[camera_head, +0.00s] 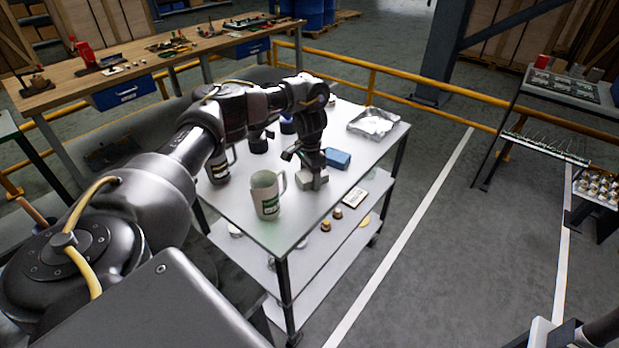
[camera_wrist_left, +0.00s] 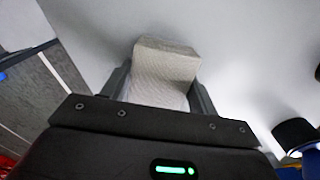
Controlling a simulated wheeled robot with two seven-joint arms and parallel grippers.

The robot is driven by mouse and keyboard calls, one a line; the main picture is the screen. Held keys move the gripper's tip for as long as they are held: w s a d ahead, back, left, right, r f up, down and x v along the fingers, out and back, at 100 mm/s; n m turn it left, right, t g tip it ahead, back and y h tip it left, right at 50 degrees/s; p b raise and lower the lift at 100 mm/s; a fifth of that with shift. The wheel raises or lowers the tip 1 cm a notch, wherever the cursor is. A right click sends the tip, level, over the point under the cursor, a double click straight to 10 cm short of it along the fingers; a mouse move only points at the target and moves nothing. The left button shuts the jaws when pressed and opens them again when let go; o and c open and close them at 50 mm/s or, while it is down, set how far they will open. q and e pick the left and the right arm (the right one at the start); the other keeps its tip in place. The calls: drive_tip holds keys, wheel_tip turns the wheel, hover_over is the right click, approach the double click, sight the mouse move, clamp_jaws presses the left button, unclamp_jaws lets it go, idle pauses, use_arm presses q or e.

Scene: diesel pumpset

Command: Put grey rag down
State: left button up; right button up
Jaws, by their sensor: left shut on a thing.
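My left gripper (camera_head: 312,172) is shut on the grey rag (camera_head: 314,182), a small folded block of light grey cloth. It is over the white top of the trolley (camera_head: 345,195), very low; I cannot tell whether the rag touches the surface. In the left wrist view the rag (camera_wrist_left: 160,72) sits between the two fingers (camera_wrist_left: 160,95), with the pale trolley top behind it.
A white mug with a green label (camera_head: 266,194) stands left of the rag. A dark mug (camera_head: 218,165) stands at the left. The trolley's lower shelf (camera_head: 300,262) holds small items.

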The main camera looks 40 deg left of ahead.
sight(310, 174)
use_arm(q)
drive_tip(key=shift+w+f, duration=0.1)
drive_tip(key=shift+f, duration=0.1)
drive_tip(key=shift+r, duration=0.1)
drive_tip(key=shift+s+d+f, duration=0.1)
drive_tip(key=shift+s+f, duration=0.25)
drive_tip(key=shift+f, duration=0.2)
drive_tip(key=o, duration=0.9)
drive_tip(key=shift+f, duration=0.2)
drive_tip(key=shift+o, duration=0.2)
drive_tip(key=shift+s, duration=0.1)
drive_tip(key=shift+d, duration=0.15)
wheel_tip(310, 174, up, 14)
drive_tip(key=p, duration=0.2)
drive_tip(key=shift+w+a+f, duration=0.2)
drive_tip(key=shift+w+a, duration=0.05)
drive_tip(key=shift+w, duration=0.05)
drive_tip(key=shift+f, duration=0.1)
